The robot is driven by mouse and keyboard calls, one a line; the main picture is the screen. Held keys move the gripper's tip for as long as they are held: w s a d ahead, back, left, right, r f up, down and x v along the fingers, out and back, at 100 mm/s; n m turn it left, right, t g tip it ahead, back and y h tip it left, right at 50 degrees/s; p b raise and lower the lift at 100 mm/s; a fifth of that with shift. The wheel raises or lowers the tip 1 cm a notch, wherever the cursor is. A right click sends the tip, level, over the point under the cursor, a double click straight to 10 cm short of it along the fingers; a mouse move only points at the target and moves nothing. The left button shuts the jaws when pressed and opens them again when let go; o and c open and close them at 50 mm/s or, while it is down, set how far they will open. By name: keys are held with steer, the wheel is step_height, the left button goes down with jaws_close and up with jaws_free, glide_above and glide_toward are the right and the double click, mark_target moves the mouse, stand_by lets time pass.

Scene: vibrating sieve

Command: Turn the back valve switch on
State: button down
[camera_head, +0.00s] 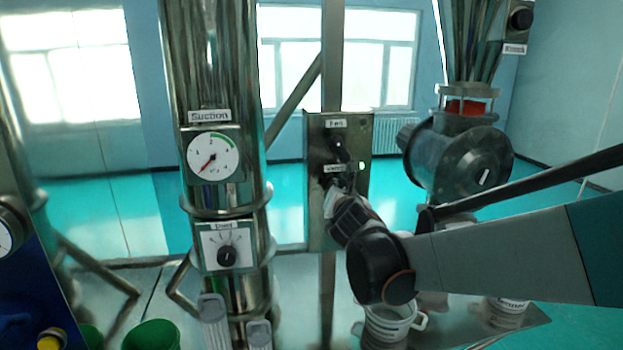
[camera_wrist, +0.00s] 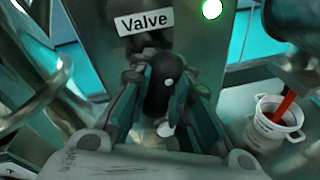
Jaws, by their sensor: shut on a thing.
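The valve switch is a black rotary knob (camera_wrist: 160,88) with a light dot on its face. It sits below a white "Valve" label (camera_wrist: 145,20) on a metal control panel (camera_head: 318,225). My gripper (camera_head: 342,186) reaches this panel from the right in the head view and hides most of the switch there. In the wrist view my gripper's fingers stand on both sides of the knob and are shut on it. A round light (camera_wrist: 211,9) glows whitish green to the right of the label.
A "Fan" label (camera_head: 336,124) with a dark knob (camera_head: 337,144) is higher on the panel. A steel column with a suction gauge (camera_head: 212,158) and a dust knob (camera_head: 228,256) stands left. A white bucket (camera_head: 390,322) is below my arm.

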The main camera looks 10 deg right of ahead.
steer(key=shift+s+a+r+m+y, duration=0.1)
steer(key=shift+s+a+m+y, duration=0.2)
steer(key=shift+m, duration=0.4)
steer(key=shift+d, duration=0.1)
steer(key=c, duration=1.5)
jaws_free()
steer(key=shift+o, duration=0.2)
